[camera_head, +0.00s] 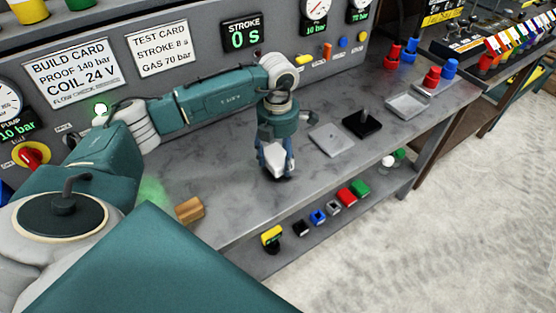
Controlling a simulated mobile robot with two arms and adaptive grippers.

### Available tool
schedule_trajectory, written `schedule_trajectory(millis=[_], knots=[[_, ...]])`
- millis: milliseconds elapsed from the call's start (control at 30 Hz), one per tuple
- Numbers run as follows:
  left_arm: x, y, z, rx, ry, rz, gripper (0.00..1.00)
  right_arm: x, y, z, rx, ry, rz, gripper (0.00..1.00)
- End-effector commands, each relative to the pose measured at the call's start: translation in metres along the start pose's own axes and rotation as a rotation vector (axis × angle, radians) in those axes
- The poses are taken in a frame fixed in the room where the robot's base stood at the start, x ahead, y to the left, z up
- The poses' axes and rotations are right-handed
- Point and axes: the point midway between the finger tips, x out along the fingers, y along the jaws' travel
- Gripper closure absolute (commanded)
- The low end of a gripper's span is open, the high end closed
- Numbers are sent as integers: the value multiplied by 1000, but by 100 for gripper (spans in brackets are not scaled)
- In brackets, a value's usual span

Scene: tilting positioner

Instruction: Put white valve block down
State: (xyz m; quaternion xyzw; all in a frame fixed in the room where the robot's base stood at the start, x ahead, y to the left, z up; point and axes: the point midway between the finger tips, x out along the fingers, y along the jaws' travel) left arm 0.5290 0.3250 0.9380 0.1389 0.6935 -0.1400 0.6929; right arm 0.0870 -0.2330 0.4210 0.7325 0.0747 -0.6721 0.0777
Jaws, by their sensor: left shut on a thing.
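My left gripper (275,170) points down over the grey bench and is shut on the white valve block (276,157). The block sits between the fingers, low over the bench top; I cannot tell whether it touches the surface. The fingers hide part of its sides. To its right, a flat grey plate (330,140) lies on the bench, apart from the block. My right gripper is not in view.
A black plate with a post (362,123) and a shallow grey tray (407,105) stand further right. A wooden block (189,210) lies near the front edge. Several coloured blocks sit on the lower shelf (262,258). A gauge panel (205,72) rises behind.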

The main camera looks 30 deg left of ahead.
Motion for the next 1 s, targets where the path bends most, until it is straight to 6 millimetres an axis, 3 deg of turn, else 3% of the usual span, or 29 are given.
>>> schedule_trajectory(millis=[200, 567, 600, 667, 1000], knots=[[18, 0, 1, 0, -3, 0, 98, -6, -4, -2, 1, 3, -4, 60], [23, 0, 1, 0, -4, 1, 98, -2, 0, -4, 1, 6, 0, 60], [23, 0, 0, 0, -1, 0, 36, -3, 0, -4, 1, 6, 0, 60], [23, 0, 0, 0, -1, 0, 24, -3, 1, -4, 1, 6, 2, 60], [20, 0, 0, 0, -1, 1, 23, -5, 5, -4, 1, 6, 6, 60]])
